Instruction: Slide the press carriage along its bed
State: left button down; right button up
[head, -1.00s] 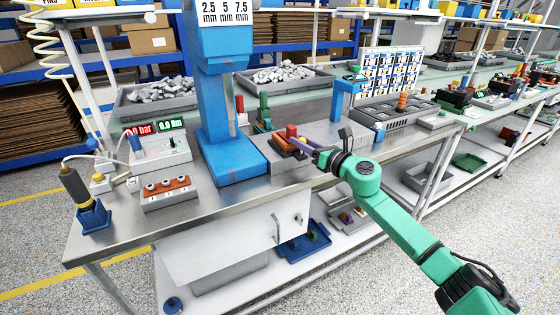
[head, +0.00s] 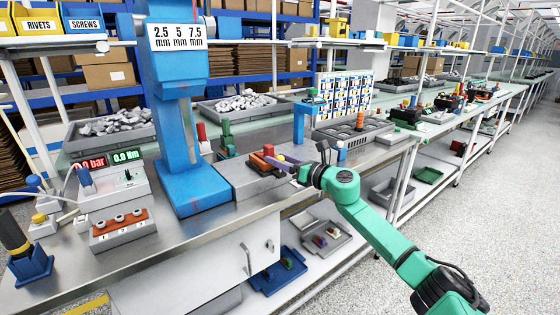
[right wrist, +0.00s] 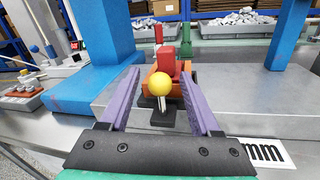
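The press carriage (head: 258,164) is an orange block with a red block (head: 268,151) on it, on the grey bed (head: 232,178) beside the blue press (head: 190,140). In the right wrist view the carriage (right wrist: 182,76) has a yellow ball knob (right wrist: 159,88) on its near side. My right gripper (head: 284,165) is at the carriage's near right side. In the right wrist view its purple fingers (right wrist: 160,72) are apart, with the knob showing between them; neither finger visibly touches it. How deep the knob sits between them is unclear. My left gripper is out of view.
A gauge box (head: 110,180) with lit displays and an orange-topped block (head: 122,230) stand left of the press. A green clamp-like fixture (head: 227,137) stands behind the carriage. A grey slotted tray (head: 352,132) lies to the right. Bare steel shows along the bench front.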

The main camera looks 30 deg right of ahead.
jog(key=shift+s, duration=0.1)
jog(key=shift+s+d+f, duration=0.1)
jog(key=shift+s+d, duration=0.05)
jog(key=shift+s, duration=0.1)
jog(key=b+v, duration=0.2)
jog(key=v, duration=1.1)
jog(key=shift+s, duration=0.4)
jog(key=shift+d, duration=0.1)
